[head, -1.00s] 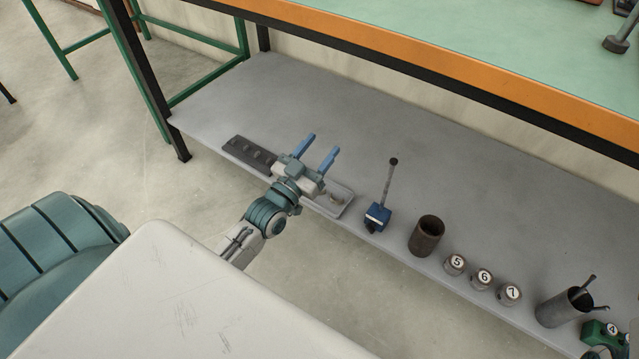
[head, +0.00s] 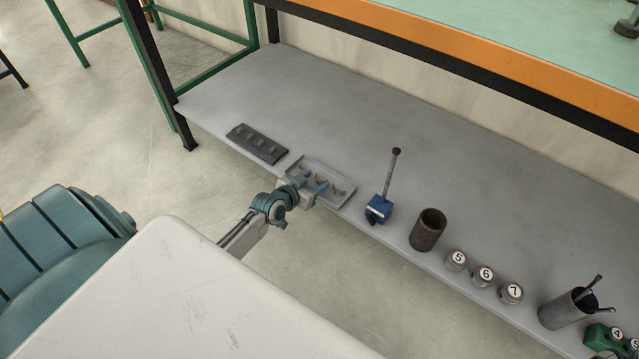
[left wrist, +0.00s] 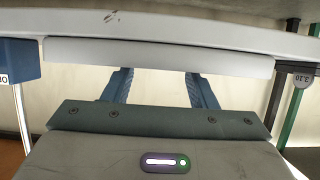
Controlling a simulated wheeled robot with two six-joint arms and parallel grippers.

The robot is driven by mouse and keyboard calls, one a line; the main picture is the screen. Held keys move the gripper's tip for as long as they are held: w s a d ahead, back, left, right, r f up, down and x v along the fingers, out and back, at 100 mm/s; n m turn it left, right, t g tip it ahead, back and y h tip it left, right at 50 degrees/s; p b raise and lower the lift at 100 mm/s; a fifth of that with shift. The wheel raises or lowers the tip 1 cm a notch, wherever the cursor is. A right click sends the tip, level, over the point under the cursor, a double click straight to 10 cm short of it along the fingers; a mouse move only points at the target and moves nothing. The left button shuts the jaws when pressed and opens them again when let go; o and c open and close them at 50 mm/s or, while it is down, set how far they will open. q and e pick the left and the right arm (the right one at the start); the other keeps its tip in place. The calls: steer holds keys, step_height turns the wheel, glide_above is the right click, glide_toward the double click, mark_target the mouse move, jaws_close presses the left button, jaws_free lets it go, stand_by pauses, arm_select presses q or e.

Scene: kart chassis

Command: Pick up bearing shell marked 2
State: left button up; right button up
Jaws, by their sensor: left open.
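A pale grey tray (head: 344,203) lies near the shelf's front edge with several small curved bearing shells in it. One shell (head: 339,191) shows at its right end; others are partly hidden by my gripper. I cannot read any mark on the shells, so I cannot tell which is 2. My left gripper (head: 313,184) is open and empty at the tray's front side, its blue fingers reaching over the tray. In the left wrist view, which looks upside down, the open fingers (left wrist: 158,78) point at the tray's side (left wrist: 160,55). My right gripper is not in view.
A dark slotted block (head: 257,144) lies left of the tray. To its right stand a blue base with a rod (head: 379,209), a brown cylinder (head: 428,230), round parts marked 5, 6 and 7 (head: 484,275), and a metal cup (head: 568,308). The shelf behind (head: 330,110) is clear.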

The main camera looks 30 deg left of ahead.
arm_select(q)
steer(key=x, duration=0.2)
steer(key=shift+w+f+b, duration=0.2)
steer(key=shift+w+b, duration=0.1)
steer(key=shift+r, duration=0.1)
steer(key=c, duration=0.6)
steer(key=shift+c, duration=0.6)
